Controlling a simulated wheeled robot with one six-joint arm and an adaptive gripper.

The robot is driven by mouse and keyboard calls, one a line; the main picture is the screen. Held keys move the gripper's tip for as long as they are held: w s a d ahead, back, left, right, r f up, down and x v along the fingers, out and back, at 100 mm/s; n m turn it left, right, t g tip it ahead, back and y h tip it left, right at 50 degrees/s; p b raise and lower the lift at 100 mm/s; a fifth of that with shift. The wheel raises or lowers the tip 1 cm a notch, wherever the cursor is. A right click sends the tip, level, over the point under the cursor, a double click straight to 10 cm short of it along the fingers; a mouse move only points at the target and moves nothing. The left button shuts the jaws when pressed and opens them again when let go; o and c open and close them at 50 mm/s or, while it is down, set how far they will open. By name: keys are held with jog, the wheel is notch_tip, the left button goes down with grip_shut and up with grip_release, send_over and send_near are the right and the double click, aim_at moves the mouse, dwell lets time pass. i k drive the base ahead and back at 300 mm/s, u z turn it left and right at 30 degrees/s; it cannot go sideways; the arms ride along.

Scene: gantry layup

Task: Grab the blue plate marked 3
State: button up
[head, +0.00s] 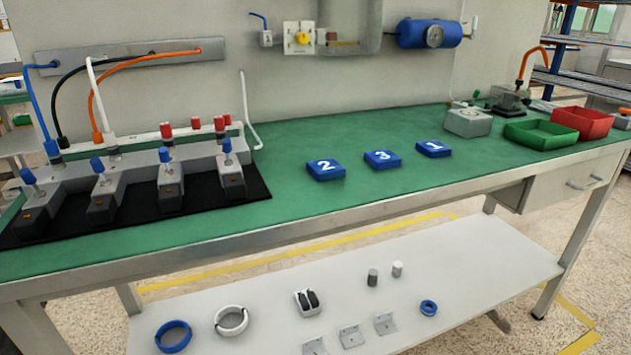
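The blue plate marked 3 (382,160) lies flat on the green bench top, in the middle of a row of three blue plates. The blue plate marked 2 (325,170) is to its left and nearer the front edge. The blue plate marked 1 (433,149) is to its right and a little farther back. The plates stand apart from each other, with bare green surface between them. My gripper is not in view.
A valve block (170,172) on a black mat fills the left of the bench (275,215). A grey box (467,122), a green tray (541,134) and a red tray (583,122) stand at the right. Rings and small parts lie on the lower shelf (470,275).

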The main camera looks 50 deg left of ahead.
aim_at(385, 159)
jog(key=z, duration=0.05)
jog(key=k, duration=0.5)
jog(key=u, duration=2.4)
